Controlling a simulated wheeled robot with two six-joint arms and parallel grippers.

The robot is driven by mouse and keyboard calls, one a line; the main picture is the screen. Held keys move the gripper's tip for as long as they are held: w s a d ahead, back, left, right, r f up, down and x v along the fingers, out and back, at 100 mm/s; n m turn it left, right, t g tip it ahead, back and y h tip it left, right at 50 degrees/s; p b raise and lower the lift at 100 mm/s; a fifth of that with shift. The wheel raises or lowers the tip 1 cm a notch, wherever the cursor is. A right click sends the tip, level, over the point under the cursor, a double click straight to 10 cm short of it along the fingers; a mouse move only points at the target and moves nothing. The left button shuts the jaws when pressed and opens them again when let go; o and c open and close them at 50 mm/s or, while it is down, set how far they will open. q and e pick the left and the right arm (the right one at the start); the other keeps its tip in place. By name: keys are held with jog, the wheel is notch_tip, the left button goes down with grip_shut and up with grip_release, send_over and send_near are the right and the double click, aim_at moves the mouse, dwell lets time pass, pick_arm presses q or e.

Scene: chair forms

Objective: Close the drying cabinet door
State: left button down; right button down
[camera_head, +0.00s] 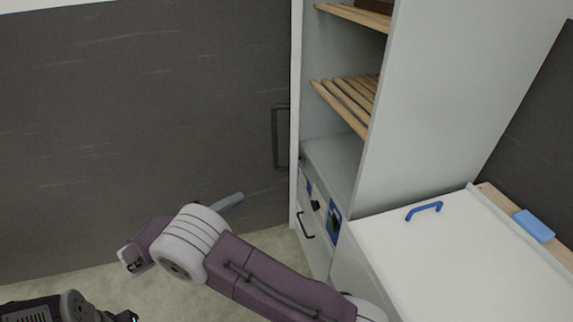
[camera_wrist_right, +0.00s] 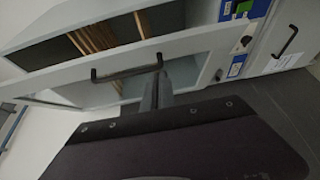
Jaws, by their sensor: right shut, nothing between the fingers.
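The drying cabinet (camera_head: 440,110) is pale grey with slatted wooden shelves showing inside. Its door (camera_head: 295,110) stands open, seen nearly edge-on as a thin pale frame in the head view. A dark door handle (camera_head: 275,140) sticks out to the left. The right wrist view shows the framed door (camera_wrist_right: 195,48) and its handle (camera_wrist_right: 125,71). My right gripper (camera_head: 240,196) is shut and empty, below and left of the handle in the head view. In the wrist view its fingertips (camera_wrist_right: 158,72) appear close to one handle end; contact cannot be told. A dark part, perhaps my left gripper, is cut off at lower left.
A lower drawer front with a dark handle (camera_head: 305,225) and coloured labels sits under the shelves. A white-topped unit (camera_head: 460,260) with a blue handle (camera_head: 424,210) and a blue block (camera_head: 533,226) stands at right. Pale floor shows left of the cabinet, before a dark wall.

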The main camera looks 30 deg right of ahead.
jog(key=s+p+x, duration=0.2)
jog(key=x, duration=1.1)
jog(key=shift+s+d, duration=0.25)
jog(key=shift+s, duration=0.05)
jog(key=shift+f, duration=0.1)
